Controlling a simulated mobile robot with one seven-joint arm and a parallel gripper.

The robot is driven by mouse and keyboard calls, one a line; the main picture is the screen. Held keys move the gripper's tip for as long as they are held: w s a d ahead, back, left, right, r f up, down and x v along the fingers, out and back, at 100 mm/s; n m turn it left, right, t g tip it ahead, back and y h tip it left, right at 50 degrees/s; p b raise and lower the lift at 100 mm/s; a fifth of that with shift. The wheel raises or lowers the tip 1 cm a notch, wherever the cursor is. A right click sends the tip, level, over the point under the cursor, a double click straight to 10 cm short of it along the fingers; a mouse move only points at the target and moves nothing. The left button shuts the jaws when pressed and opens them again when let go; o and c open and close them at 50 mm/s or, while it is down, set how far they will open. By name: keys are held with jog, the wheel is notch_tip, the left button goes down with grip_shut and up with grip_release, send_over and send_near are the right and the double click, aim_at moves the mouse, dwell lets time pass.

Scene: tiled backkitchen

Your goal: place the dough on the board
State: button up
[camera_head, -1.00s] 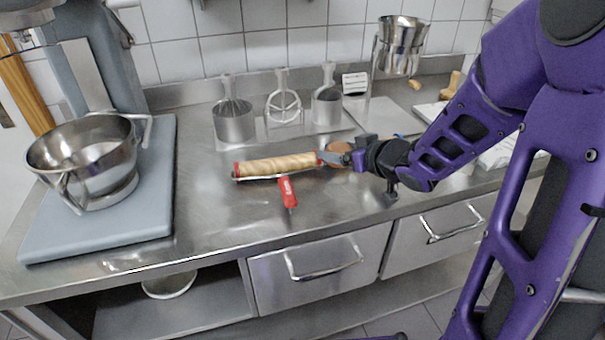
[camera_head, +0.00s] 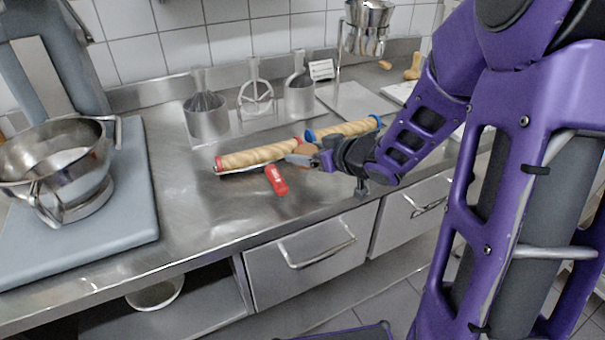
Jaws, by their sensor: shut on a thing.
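My gripper (camera_head: 298,160) is above the steel counter, by the right end of a red-ended rolling pin (camera_head: 257,156). A small brown lump, which looks like the dough (camera_head: 304,148), is at its fingertips. The gripper is shut on it, and the fingers partly hide it. A flat grey slab (camera_head: 355,101) lies at the back of the counter and a pale flat slab (camera_head: 398,92) lies to its right. I cannot tell which slab is the board.
A blue-ended rolling pin (camera_head: 345,129) lies just behind my gripper. Several metal attachments (camera_head: 206,115) stand behind. A steel bowl (camera_head: 62,165) is at the left. The counter's left middle (camera_head: 180,200) is clear.

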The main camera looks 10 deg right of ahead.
jog(key=shift+f+b, duration=0.9)
jog(key=shift+f, duration=1.85)
jog(key=shift+f, duration=0.2)
jog(key=o, duration=1.3)
jog(key=shift+r, duration=0.15)
